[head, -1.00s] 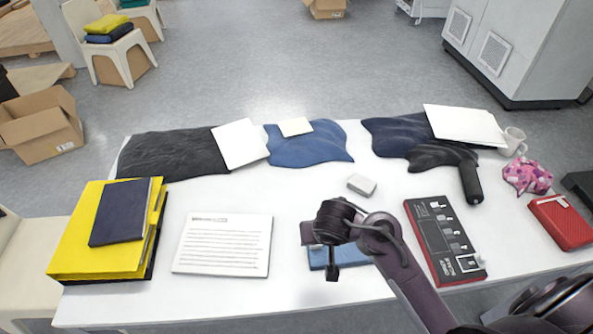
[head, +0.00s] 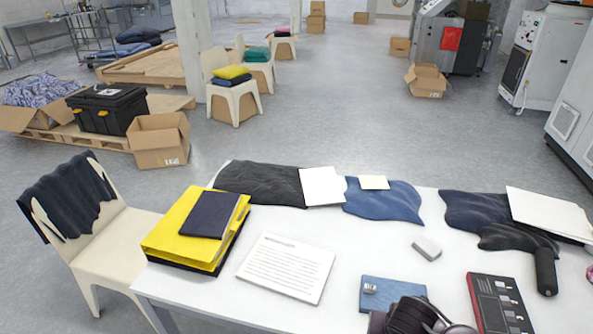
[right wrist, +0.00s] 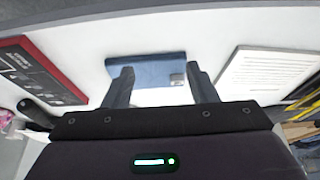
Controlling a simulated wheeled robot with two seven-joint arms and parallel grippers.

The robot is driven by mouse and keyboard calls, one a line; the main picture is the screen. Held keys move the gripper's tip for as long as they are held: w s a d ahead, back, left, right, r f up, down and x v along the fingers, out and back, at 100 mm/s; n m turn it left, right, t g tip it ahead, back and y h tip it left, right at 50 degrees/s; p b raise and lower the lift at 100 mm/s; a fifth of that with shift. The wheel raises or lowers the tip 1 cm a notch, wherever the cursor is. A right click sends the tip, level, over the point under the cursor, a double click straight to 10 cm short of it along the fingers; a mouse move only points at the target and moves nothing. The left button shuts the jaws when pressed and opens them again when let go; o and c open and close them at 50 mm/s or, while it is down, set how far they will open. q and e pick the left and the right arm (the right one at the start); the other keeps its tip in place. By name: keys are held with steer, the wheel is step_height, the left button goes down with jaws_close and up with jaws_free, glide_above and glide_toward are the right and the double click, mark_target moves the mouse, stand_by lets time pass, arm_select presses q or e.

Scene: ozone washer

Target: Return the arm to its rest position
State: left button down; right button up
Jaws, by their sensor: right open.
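My right arm (head: 410,318) shows at the bottom edge of the head view, over the near side of the white table, and its fingers are not visible there. In the right wrist view my right gripper (right wrist: 160,74) has its two fingers apart with nothing between them. Beyond the fingertips lies a blue notebook (right wrist: 146,68) with a small grey item on it; the notebook (head: 395,288) also shows in the head view, partly covered by my arm. I cannot tell the height of the fingers above the table. My left gripper is out of view.
The white table (head: 215,290) holds a yellow binder (head: 165,240), a printed sheet (head: 287,268), a dark board (head: 503,305), a grey block (head: 427,247) and dark cloths at the back. A chair (head: 95,240) stands at the left. Open floor lies beyond.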

steer(key=s+a+f+n+g+y, duration=0.1)
steer(key=s+f, duration=0.2)
steer(key=f, duration=0.7)
steer(key=s+a+f+g+y+b, duration=0.1)
steer(key=s+f, duration=0.3)
steer(key=f, duration=0.5)
steer(key=s+f+n+y, duration=0.1)
steer(key=s+f, duration=0.2)
steer(key=f, duration=0.7)
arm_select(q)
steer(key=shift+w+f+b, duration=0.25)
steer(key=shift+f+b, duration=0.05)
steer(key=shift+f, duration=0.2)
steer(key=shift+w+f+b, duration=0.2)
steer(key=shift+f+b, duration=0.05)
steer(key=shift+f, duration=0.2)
arm_select(e)
steer(key=s+d+f+n+h, duration=0.1)
steer(key=s+d+f, duration=0.1)
steer(key=s+f, duration=0.6)
steer(key=s+d+f+n+g+h, duration=0.1)
steer(key=s+d+f+n, duration=0.1)
steer(key=s+f, duration=0.6)
steer(key=s, duration=0.7)
steer(key=shift+s+d+f, duration=0.15)
steer(key=shift+s+d, duration=0.1)
steer(key=shift+d, duration=0.15)
